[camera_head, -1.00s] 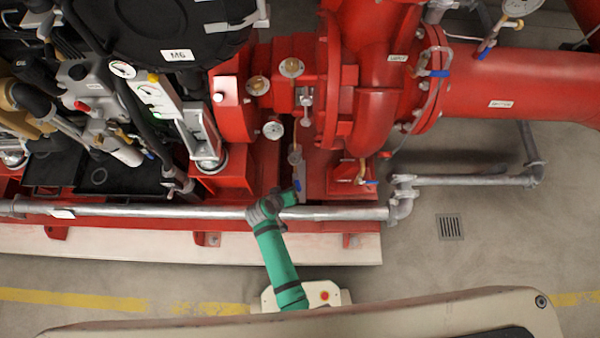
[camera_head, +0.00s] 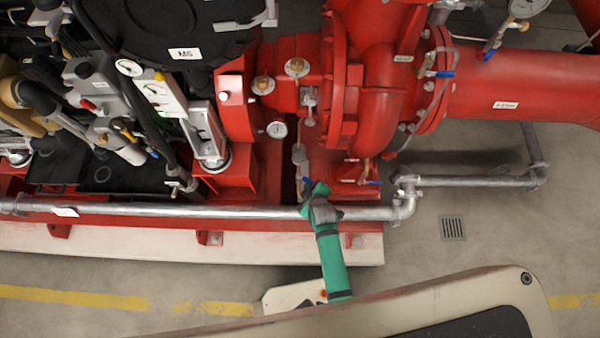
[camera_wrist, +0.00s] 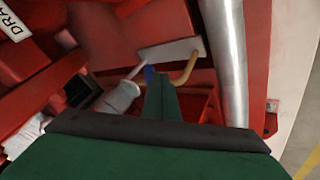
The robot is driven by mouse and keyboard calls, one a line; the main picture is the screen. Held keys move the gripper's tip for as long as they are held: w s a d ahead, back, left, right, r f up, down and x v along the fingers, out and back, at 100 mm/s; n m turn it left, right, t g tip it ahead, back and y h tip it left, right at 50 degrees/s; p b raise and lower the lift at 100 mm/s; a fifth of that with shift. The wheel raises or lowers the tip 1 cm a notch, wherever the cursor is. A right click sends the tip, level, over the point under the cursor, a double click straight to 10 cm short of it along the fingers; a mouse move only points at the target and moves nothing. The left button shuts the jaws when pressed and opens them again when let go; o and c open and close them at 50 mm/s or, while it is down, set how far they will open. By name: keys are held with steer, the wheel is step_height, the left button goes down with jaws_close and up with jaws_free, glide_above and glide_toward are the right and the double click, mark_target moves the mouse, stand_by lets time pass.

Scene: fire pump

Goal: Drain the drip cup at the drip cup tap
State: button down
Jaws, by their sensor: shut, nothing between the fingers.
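My gripper (camera_head: 319,187) is at the end of my green arm, over the galvanised pipe at the front of the red pump base. It also shows in the wrist view (camera_wrist: 160,82), with its fingers shut and empty. A small blue tap lever (camera_head: 306,180) is just left of the fingertips. In the wrist view a blue lever (camera_wrist: 149,73) shows right behind the fingertips, partly hidden; I cannot tell if they touch. A pale grey fitting (camera_wrist: 118,98) is left of it and a curved brass pipe (camera_wrist: 186,70) right. I cannot make out the drip cup for sure.
The galvanised pipe (camera_head: 180,210) runs along the front, and also shows in the wrist view (camera_wrist: 226,60). Another blue lever (camera_head: 372,183) is right of my gripper. A sign (camera_wrist: 12,22), partly cut off, reads "DRA". A floor drain (camera_head: 452,228) lies in open floor at right.

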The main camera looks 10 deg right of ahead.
steer(key=shift+w+d+n+y, duration=0.2)
steer(key=shift+w+d, duration=0.2)
steer(key=shift+d, duration=0.2)
steer(key=shift+w+d+n+y, duration=0.1)
steer(key=shift+w+d+n, duration=0.1)
steer(key=shift+w+d, duration=0.3)
steer(key=shift+d, duration=0.35)
steer(key=s+f+v, duration=0.1)
steer(key=s+v, duration=0.1)
steer(key=v, duration=1)
steer(key=shift+d+f, duration=0.3)
steer(key=shift+d, duration=0.1)
steer(key=shift+d, duration=0.1)
